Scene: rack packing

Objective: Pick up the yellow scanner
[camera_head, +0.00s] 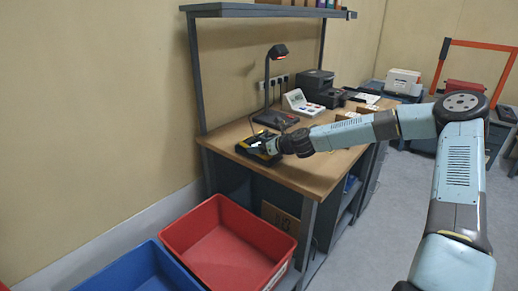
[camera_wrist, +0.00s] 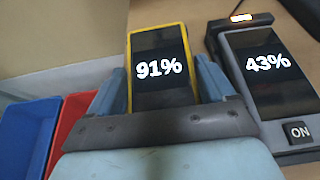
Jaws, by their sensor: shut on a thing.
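The yellow scanner (camera_wrist: 160,70) has a yellow rim and a dark screen reading 91%. In the wrist view it sits between the two fingers of my gripper (camera_wrist: 160,88), which is shut on it. In the head view my gripper (camera_head: 277,147) is at the left front part of the workbench, at the yellow and black scanner (camera_head: 262,141). My gripper and wrist partly hide the scanner there. I cannot tell whether it still touches the bench or a cradle.
A grey scanner (camera_wrist: 268,75) reading 43%, with an ON key, lies just right in the wrist view. A lamp (camera_head: 278,52) stands on the workbench (camera_head: 300,178). Red (camera_head: 225,243) and blue (camera_head: 135,270) bins stand below. A shelf (camera_head: 260,10) hangs overhead.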

